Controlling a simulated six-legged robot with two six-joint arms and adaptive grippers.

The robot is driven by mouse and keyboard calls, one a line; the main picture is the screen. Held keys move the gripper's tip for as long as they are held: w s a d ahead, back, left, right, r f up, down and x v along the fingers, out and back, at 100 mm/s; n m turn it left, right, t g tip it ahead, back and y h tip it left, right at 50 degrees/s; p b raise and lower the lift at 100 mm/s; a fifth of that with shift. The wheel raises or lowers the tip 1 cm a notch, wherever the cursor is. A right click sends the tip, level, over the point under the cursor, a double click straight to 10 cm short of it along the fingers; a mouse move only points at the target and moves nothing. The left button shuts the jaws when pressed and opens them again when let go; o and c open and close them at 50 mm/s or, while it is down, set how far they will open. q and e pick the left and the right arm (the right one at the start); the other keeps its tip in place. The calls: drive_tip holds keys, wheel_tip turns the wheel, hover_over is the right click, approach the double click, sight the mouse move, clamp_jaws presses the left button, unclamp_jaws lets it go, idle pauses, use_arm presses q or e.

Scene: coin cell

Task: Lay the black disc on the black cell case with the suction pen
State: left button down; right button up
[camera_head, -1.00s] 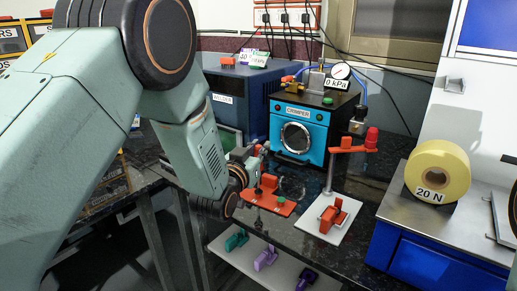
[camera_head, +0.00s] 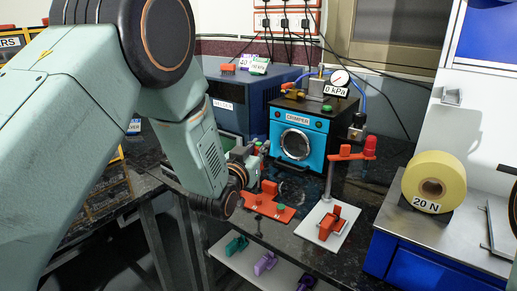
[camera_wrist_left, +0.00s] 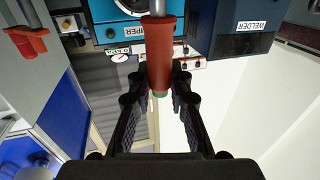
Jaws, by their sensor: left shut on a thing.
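My left gripper (camera_wrist_left: 160,86) is shut on a red-handled tool with a green end and a metal shaft, which looks like the suction pen (camera_wrist_left: 160,50). In the head view, my left gripper (camera_head: 246,163) is over the bench behind the orange plate (camera_head: 288,213), partly hidden by my own arm. The orange plate carries an orange block (camera_head: 269,187) and a small green part. I cannot make out the black disc or the black cell case in either view. My right gripper is not in view.
A blue crimper (camera_head: 298,142) and a dark blue welder (camera_head: 225,92) stand behind. A yellow roll (camera_head: 433,182) is at right. Coloured clips lie on a lower shelf (camera_head: 244,258).

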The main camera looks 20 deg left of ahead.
use_arm(q)
drive_tip(key=shift+r+p, duration=1.45)
drive_tip(key=shift+r, duration=0.55)
idle(0.3)
